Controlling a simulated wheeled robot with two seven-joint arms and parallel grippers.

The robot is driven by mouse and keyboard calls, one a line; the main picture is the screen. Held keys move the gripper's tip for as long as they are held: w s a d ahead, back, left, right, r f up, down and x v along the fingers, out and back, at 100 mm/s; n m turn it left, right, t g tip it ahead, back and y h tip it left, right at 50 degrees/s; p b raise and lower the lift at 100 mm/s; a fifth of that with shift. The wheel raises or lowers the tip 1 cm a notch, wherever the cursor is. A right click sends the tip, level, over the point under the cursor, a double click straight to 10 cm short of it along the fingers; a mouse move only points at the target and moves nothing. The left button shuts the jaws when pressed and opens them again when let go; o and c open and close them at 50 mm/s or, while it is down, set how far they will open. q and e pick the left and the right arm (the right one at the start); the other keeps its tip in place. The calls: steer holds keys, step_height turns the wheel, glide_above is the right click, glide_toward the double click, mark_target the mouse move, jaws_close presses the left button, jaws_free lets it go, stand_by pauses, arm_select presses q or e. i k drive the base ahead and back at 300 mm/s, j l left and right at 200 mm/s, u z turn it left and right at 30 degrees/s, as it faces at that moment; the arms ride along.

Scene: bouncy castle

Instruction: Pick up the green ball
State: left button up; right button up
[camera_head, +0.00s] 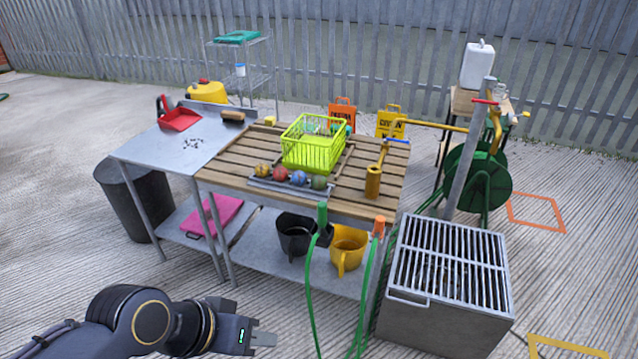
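The green ball (319,183) is the rightmost in a row of balls on a grey tray (262,185) at the front of the slatted wooden table. It is dull and dark green. The blue ball (298,178) sits just left of it, then a red ball (280,173) and a yellow-orange ball (262,170). My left gripper (266,339) is low at the bottom of the view, in front of the table and well apart from the balls. Its fingers are small and seen from the side, so their gap is unclear. My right gripper is out of view.
A lime basket (313,146) stands behind the balls. A yellow tool (373,182) stands to their right. Green hoses (312,265) hang at the table front. A grill box (448,270) stands at right. A metal table (150,150) adjoins at left. Open paving lies in front.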

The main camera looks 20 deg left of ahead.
mark_target(318, 182)
steer(key=i+l, duration=0.3)
steer(key=l, duration=0.15)
steer(key=i+l, duration=0.35)
steer(key=i+j, duration=0.1)
steer(key=j, duration=0.3)
steer(key=i+j+u, duration=0.1)
steer(key=j, duration=0.3)
steer(key=i+j, duration=0.1)
steer(key=j, duration=0.3)
steer(key=i+j+u, duration=0.15)
steer(key=j, duration=0.65)
steer(key=i+j+u, duration=0.1)
steer(key=j, duration=0.3)
steer(key=i+j, duration=0.25)
steer(key=j, duration=0.15)
steer(key=i+j+u, duration=0.1)
steer(key=j, duration=0.25)
